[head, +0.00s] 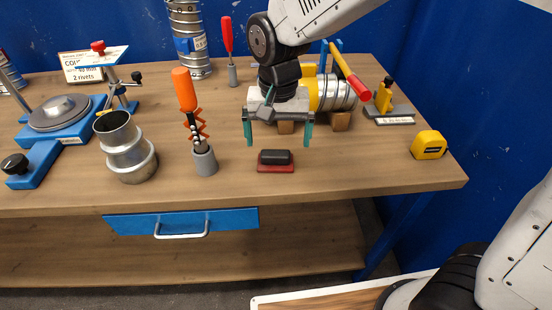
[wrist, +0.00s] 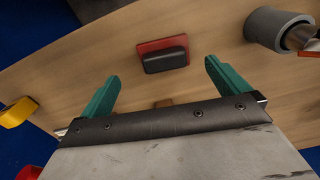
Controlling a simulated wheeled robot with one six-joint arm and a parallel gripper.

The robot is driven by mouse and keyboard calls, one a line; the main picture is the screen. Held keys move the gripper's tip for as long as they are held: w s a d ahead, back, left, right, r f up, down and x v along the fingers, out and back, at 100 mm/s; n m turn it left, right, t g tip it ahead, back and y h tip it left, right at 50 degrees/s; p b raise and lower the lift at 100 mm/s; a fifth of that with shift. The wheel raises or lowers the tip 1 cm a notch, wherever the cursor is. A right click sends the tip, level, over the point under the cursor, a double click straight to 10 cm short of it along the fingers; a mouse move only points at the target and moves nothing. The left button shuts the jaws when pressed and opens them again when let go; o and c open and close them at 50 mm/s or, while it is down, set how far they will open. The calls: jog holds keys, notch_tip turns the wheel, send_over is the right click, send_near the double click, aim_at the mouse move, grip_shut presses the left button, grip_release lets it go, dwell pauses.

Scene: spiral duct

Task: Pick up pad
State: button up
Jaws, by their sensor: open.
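The pad is a dark grey block (head: 275,156) on a thin red base (head: 276,168), lying on the workbench near its front edge. It also shows in the wrist view (wrist: 165,58), ahead of the fingertips and roughly between their lines. My gripper (head: 278,142) has two green fingers spread wide apart, with nothing between them. In the head view it is over the bench just behind and above the pad, not touching it. In the wrist view the open fingers (wrist: 160,72) point towards the pad.
A grey holder (head: 204,160) with an orange-handled tool stands left of the pad. A metal duct reducer (head: 127,150) is further left. A spiral duct (head: 336,93) on wooden blocks lies behind my gripper. A yellow tape measure (head: 428,145) sits right. The bench around the pad is clear.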

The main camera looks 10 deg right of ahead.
aim_at(275, 153)
jog(key=f, duration=0.4)
jog(key=w+f, duration=0.1)
jog(key=f, duration=0.1)
jog(key=shift+a+f, duration=0.25)
jog(key=shift+f, duration=0.1)
jog(key=c, duration=1)
